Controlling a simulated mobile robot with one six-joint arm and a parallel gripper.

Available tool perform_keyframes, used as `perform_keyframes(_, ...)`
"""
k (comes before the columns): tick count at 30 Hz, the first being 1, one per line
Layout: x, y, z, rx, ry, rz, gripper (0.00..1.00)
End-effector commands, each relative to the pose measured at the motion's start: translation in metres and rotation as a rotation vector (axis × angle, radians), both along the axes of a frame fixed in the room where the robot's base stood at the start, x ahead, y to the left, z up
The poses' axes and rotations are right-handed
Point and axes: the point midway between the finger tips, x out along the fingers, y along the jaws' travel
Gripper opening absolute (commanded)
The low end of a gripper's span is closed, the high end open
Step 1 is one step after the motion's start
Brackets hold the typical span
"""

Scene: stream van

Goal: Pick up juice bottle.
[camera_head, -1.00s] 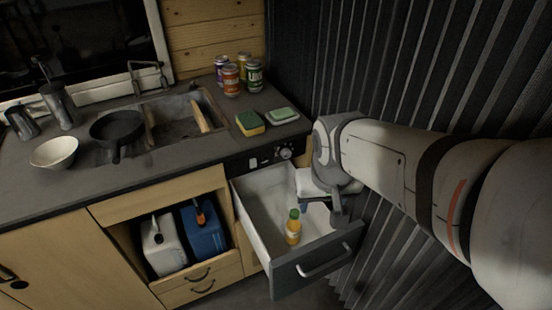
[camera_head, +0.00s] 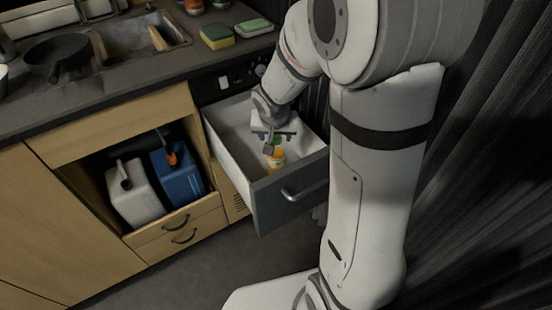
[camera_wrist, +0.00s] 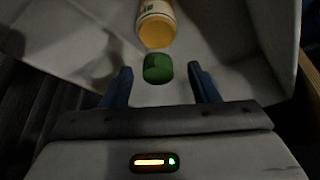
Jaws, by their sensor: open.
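The juice bottle (camera_head: 277,160) is orange with a green cap and is inside the open drawer (camera_head: 291,196). In the wrist view the bottle (camera_wrist: 156,27) shows its orange body and pale label at the top, with its green cap towards me. My gripper (camera_wrist: 158,82) is open, with one blue finger on each side of the cap and clear space on both sides. The fingers do not touch the cap. In the head view my gripper (camera_head: 270,143) is over the drawer and hides the upper part of the bottle.
The drawer's white walls stand close around the gripper. The counter (camera_head: 120,88) is behind, with a sponge (camera_head: 216,36), a sink and a pan (camera_head: 58,55). White (camera_head: 134,192) and blue (camera_head: 178,173) canisters stand in the open cabinet to the left. A dark ribbed wall is at the right.

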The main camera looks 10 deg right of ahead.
Motion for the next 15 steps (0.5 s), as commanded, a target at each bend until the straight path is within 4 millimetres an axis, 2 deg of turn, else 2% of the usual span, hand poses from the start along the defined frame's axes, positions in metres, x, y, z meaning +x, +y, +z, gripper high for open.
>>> perform_keyframes(1, 0.002, -0.002, -0.012, -0.001, 0.004, -0.001, 0.55)
perform_keyframes(6, 0.011, -0.005, -0.031, 0.0, 0.003, 0.001, 0.55)
perform_keyframes(15, 0.012, -0.005, -0.033, 0.001, 0.001, 0.0, 0.55)
